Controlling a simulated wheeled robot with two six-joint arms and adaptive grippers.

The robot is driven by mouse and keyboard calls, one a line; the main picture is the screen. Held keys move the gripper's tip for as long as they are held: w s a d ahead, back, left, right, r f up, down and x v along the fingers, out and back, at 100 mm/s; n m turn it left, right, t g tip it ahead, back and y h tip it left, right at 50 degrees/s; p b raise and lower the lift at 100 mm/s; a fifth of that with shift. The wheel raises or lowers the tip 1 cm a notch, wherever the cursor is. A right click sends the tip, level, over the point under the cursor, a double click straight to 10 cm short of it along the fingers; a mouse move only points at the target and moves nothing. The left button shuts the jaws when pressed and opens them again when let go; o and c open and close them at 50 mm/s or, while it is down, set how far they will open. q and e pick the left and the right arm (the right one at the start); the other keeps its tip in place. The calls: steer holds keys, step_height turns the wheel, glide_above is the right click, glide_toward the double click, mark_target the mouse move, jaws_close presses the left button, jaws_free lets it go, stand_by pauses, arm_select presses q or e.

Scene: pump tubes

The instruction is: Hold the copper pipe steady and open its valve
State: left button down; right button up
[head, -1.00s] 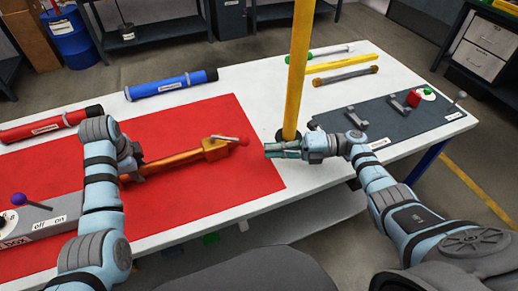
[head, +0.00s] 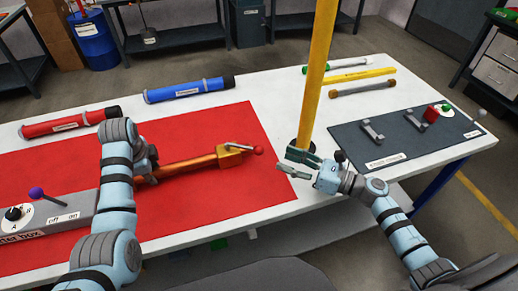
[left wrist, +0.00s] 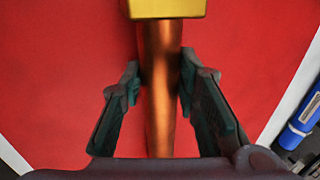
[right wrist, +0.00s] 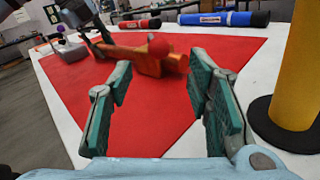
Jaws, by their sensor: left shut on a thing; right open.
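The copper pipe (head: 190,166) lies on the red mat (head: 270,187).
A yellow post (head: 318,75) stands just behind my right gripper. A grey box with a purple-knobbed lever (head: 36,193) is at left. Red (head: 68,123) and blue (head: 188,90) tubes lie behind the mat. A dark plate (head: 400,150) with brackets is at right.

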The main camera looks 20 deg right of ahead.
mark_target(258, 148)
steer(key=x, duration=0.9)
steer(key=shift+w+a, duration=0.2)
steer(key=shift+w, duration=0.1)
steer(key=shift+f, duration=0.1)
jaws_close()
